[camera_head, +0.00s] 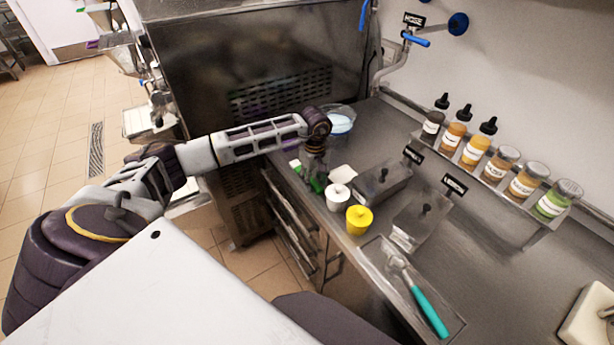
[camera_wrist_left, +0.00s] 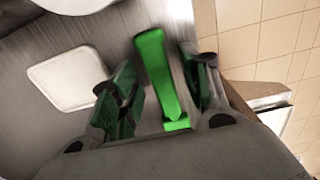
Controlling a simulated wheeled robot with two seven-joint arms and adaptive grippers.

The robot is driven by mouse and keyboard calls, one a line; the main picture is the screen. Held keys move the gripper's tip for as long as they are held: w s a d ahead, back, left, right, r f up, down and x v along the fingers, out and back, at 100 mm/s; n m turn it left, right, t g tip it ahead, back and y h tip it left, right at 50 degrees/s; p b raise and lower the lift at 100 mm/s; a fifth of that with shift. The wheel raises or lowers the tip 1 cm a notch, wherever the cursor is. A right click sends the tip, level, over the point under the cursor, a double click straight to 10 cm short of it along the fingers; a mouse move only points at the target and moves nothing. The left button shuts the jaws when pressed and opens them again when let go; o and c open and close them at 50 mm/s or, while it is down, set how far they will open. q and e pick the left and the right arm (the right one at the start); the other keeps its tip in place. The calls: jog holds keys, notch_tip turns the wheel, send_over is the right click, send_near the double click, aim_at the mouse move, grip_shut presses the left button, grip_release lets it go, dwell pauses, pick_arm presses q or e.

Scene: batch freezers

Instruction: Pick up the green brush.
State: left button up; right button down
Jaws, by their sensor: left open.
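The green brush (camera_wrist_left: 158,72) lies on the steel counter, its long green body between the fingers of my left gripper (camera_wrist_left: 152,92) in the left wrist view. The gripper is open, with one finger on each side of the brush and a visible gap to each. In the head view my left gripper (camera_head: 314,168) points down at the counter's near edge. It hides much of the brush (camera_head: 317,185), which shows as bits of green. My right gripper is in neither view.
A white flat square (camera_head: 343,174) lies beside the brush. A white cup (camera_head: 338,198) and a yellow cup (camera_head: 359,220) stand close by, along the edge. A clear bowl (camera_head: 341,121) is behind. Lidded steel bins (camera_head: 382,184) and a teal-handled scoop (camera_head: 428,310) are to the right.

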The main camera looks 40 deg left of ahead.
pick_arm(q)
jog(key=shift+f, duration=0.3)
jog(key=shift+c, duration=0.3)
grip_shut()
